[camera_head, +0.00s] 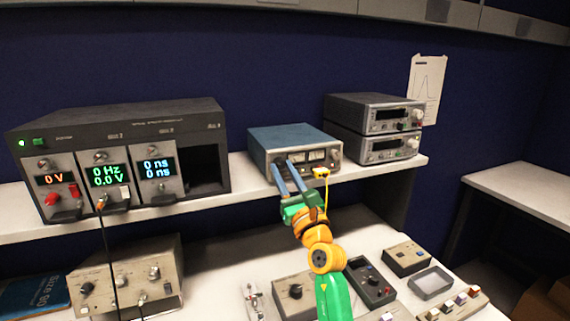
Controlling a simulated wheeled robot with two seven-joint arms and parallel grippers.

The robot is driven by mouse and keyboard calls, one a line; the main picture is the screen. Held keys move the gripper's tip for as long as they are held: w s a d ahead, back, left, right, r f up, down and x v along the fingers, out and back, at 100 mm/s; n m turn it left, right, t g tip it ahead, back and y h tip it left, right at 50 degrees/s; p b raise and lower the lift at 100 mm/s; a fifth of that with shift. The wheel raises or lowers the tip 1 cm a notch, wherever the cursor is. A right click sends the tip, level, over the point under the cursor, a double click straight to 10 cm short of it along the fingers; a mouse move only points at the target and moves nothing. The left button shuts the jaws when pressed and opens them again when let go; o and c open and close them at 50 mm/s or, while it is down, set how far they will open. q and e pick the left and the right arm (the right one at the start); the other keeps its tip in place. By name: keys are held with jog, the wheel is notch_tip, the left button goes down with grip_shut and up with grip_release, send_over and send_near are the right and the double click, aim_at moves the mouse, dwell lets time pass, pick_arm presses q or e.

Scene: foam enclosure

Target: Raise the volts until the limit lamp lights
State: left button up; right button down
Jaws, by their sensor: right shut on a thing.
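A blue bench unit (295,136) with small meters on its front panel stands on the shelf at the centre. My right gripper (284,165) reaches up to the lower left of that panel. Its two blue fingers are shut on what looks like a knob, mostly hidden between the fingertips. A yellow plug (320,172) sits at the panel's lower right. I cannot make out a limit lamp or whether one is lit. My left gripper is not in view.
A dark rack (130,122) at left shows 0 V, 0 Hz, 0.0 V and 0 ns readouts. Two stacked grey instruments (375,130) stand right of the blue unit. Small boxes (407,258) crowd the bench below. A black cable (108,250) hangs from the rack.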

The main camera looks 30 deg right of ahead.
jog(key=shift+r+m+p, duration=0.25)
jog(key=shift+m+p, duration=0.05)
jog(key=shift+m, duration=0.3)
jog(key=shift+h, duration=0.4)
jog(key=c, duration=0.6)
grip_release()
jog(key=shift+f, duration=0.1)
jog(key=shift+f, duration=0.1)
jog(key=b+v, duration=0.2)
jog(key=v, duration=0.5)
